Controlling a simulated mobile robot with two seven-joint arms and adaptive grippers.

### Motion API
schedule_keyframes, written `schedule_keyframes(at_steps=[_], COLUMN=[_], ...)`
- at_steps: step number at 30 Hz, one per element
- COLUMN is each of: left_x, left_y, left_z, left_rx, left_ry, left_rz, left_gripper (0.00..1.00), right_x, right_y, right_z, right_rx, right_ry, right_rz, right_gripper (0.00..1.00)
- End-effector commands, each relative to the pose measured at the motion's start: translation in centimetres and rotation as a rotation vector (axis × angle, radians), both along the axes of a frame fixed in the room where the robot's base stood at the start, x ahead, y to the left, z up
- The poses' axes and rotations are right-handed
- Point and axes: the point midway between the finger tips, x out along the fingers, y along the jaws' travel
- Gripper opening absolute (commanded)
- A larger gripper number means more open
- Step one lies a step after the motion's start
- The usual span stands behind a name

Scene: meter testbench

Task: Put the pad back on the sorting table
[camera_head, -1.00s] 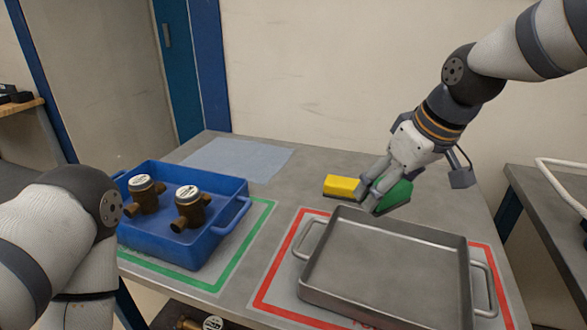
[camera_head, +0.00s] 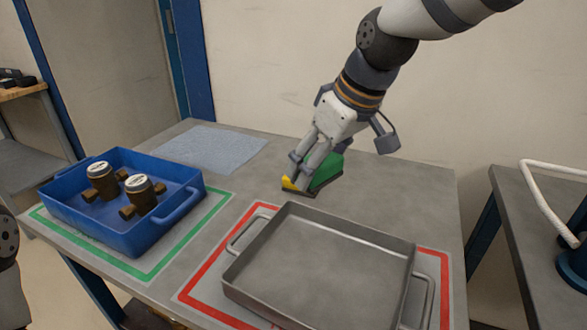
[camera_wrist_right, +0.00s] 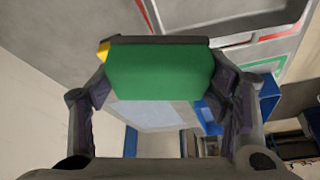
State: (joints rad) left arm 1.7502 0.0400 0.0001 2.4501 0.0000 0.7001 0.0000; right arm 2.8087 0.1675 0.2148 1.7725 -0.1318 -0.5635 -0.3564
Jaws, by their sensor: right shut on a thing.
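A green pad (camera_head: 326,173) with a dark underside is at the back of the grey sorting table (camera_head: 400,185), behind the metal tray. My right gripper (camera_head: 305,175) is shut on it; in the right wrist view the green pad (camera_wrist_right: 160,75) sits between the two fingers. Whether the pad touches the table or hangs just above it, I cannot tell. My left gripper is out of view.
An empty metal tray (camera_head: 310,262) stands over a red-outlined area (camera_head: 205,285). A blue bin (camera_head: 150,235) holding two brass meters (camera_head: 103,180) stands on a green-outlined area at left. A pale blue mat (camera_head: 215,148) lies flat at the back. The table's back right is clear.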

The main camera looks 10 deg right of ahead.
Motion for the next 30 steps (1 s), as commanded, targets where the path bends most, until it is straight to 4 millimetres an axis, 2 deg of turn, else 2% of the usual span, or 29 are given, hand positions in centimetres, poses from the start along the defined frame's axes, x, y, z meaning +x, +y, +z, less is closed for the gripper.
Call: schedule_keyframes(at_steps=[3, 9, 13, 22, 27, 30], left_x=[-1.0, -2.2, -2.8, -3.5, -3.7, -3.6], left_y=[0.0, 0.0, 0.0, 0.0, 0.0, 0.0], left_z=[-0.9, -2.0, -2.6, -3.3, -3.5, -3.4], left_rx=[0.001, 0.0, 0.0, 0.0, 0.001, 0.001], left_ry=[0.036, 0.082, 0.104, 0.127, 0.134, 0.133], left_rz=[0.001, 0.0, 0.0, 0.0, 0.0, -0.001], left_gripper=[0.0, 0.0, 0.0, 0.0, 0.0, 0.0], right_x=[2.1, 5.6, 7.0, 8.6, 8.7, 8.8], right_y=[-2.2, -5.9, -7.4, -9.1, -9.2, -9.2], right_z=[-2.2, -4.7, -7.3, -9.7, -12.7, -12.7], right_rx=[0.003, 0.003, 0.001, 0.001, 0.0, 0.0], right_ry=[0.015, 0.015, 0.016, 0.009, 0.008, 0.002], right_rz=[-0.005, -0.005, -0.003, -0.003, -0.002, -0.002], right_gripper=[0.44, 0.44, 0.44, 0.44, 0.44, 0.44])
